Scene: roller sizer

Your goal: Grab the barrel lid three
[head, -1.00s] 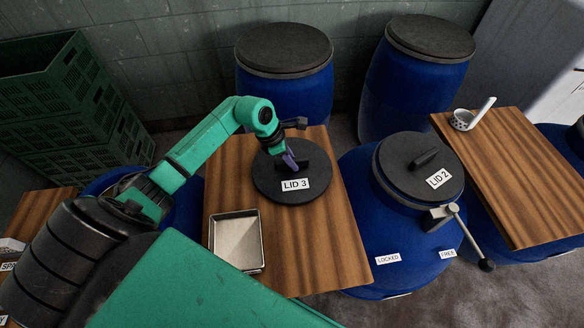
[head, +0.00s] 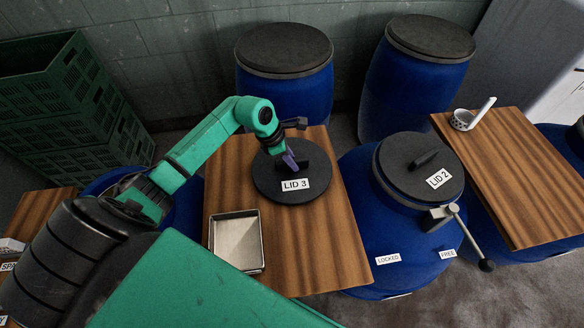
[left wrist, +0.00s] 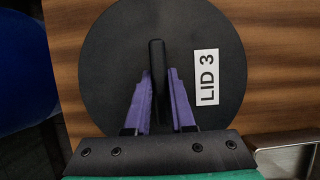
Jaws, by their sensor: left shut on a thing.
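Barrel lid three (head: 272,187) is a flat black disc with a white "LID 3" label, lying on a wooden board. It also shows in the left wrist view (left wrist: 110,65), with its upright bar handle (left wrist: 157,60) in the middle. My left gripper (head: 289,160) is over the lid with its purple fingers at the handle. In the left wrist view the fingers (left wrist: 159,85) are on both sides of the handle, shut on it. The lid looks flat on the board; a small gap under it cannot be told. My right gripper is not in view.
A metal tray (head: 237,242) sits on the wooden board (head: 335,255) just in front of the lid. A blue barrel with LID 2 (head: 405,165) and a lever (head: 470,235) stands to the right. Two closed barrels stand behind; green crates (head: 70,100) are at the left.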

